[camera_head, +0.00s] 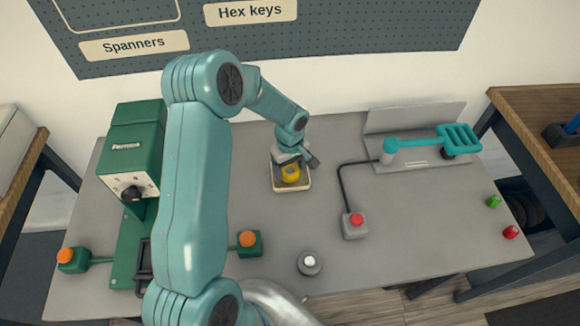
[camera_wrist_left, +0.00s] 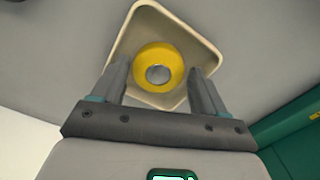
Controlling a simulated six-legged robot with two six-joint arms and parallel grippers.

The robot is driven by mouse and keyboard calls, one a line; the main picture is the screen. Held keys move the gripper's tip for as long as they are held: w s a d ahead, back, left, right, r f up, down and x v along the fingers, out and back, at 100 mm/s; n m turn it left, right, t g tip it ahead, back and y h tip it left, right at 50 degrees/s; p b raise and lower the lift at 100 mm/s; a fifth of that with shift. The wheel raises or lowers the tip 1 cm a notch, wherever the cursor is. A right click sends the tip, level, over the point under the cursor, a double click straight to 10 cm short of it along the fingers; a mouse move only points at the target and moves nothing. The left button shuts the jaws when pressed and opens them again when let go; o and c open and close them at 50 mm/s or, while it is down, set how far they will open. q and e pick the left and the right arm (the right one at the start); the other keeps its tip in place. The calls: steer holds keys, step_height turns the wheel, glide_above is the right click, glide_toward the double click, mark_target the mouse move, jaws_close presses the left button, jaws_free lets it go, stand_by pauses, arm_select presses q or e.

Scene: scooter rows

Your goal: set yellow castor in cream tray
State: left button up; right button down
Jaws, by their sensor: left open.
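The yellow castor (camera_head: 290,173) sits in the cream tray (camera_head: 292,188) near the middle of the grey table. In the left wrist view the castor (camera_wrist_left: 147,57) is a yellow ring with a grey hub, inside the walls of the tray (camera_wrist_left: 208,50). My left gripper (camera_head: 298,160) is right at the tray, just behind the castor. In the wrist view its two fingers (camera_wrist_left: 160,85) stand apart on either side of the castor, with gaps showing between them and it. My right gripper is not in view.
A green machine (camera_head: 135,150) with orange buttons stands at the left. A red-button box (camera_head: 354,224) and a teal-handled fixture (camera_head: 420,145) are to the right. A grey knob (camera_head: 309,263) stands near the front. Green (camera_head: 493,201) and red (camera_head: 511,232) castors lie at the right edge.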

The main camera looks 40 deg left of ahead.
mark_target(290, 171)
arm_select(q)
steer(key=shift+w+r, duration=0.1)
steer(key=shift+r, duration=0.2)
step_height(290, 171, up, 12)
steer(key=b, duration=0.1)
steer(key=shift+f+b, duration=0.2)
steer(key=shift+b, duration=0.2)
